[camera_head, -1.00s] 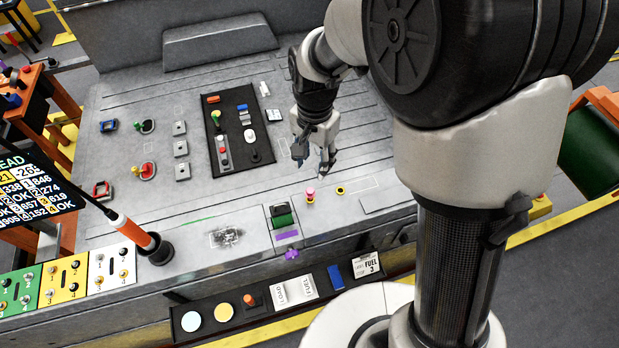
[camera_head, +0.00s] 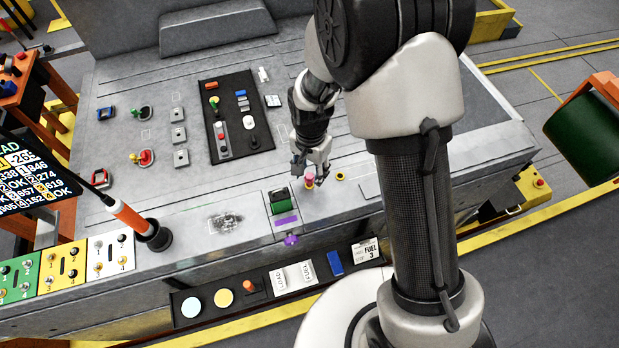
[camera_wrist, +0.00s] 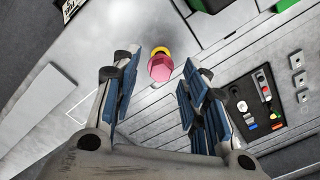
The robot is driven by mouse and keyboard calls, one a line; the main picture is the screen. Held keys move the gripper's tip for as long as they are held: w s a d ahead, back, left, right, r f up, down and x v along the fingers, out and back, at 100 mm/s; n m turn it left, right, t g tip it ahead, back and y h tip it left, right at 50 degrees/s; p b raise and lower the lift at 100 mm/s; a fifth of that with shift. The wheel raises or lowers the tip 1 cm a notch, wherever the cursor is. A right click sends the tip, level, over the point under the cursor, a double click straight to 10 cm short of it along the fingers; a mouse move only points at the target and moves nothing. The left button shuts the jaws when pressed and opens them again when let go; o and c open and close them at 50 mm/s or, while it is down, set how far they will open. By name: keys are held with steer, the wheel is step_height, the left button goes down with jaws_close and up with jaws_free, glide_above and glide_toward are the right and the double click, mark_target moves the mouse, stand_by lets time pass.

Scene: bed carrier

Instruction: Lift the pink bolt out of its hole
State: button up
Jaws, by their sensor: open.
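The pink bolt (camera_head: 309,179) stands upright in a yellow-rimmed hole near the front edge of the grey bed. In the wrist view the pink bolt (camera_wrist: 160,67) shows its hexagonal head, with the yellow ring (camera_wrist: 160,50) partly visible behind it. My gripper (camera_head: 311,177) is open, pointing down close to the bolt. In the wrist view my gripper (camera_wrist: 157,88) has its two blue-padded fingers apart, with the bolt just beyond and between the fingertips. I see no contact. The bolt's shank is hidden.
An empty yellow-rimmed hole (camera_head: 340,176) lies just right of the bolt. A green block (camera_head: 278,195) and a purple strip (camera_head: 287,220) sit to its left. A black tray (camera_head: 266,138) with several small parts lies behind. An orange pole (camera_head: 131,217) stands at the left.

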jaws_close()
stand_by(0.5)
